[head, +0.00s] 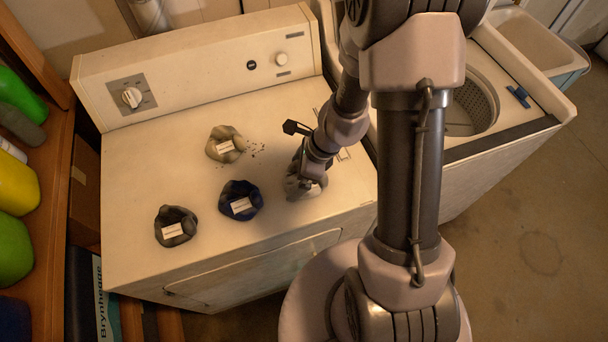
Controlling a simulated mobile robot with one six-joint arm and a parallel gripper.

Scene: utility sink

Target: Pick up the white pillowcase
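Several crumpled cloth bundles with white labels lie on top of the dryer. A pale, whitish bundle (294,188), which may be the white pillowcase, sits at the right of the group. My gripper (305,181) is right over it and covers much of it. The fingertips are too small and hidden to tell whether they are open or shut, or touching the cloth. A beige-grey bundle (218,149) lies farther back, a dark blue one (240,189) is in the middle, and a dark grey one (175,213) is at the front left.
The white dryer (140,260) has a raised control panel at its back. Dark crumbs (256,149) lie near the beige-grey bundle. An open washer tub (478,103) is to the right, with a blue object (518,96) beside it. Bottles (17,185) stand on a shelf at left.

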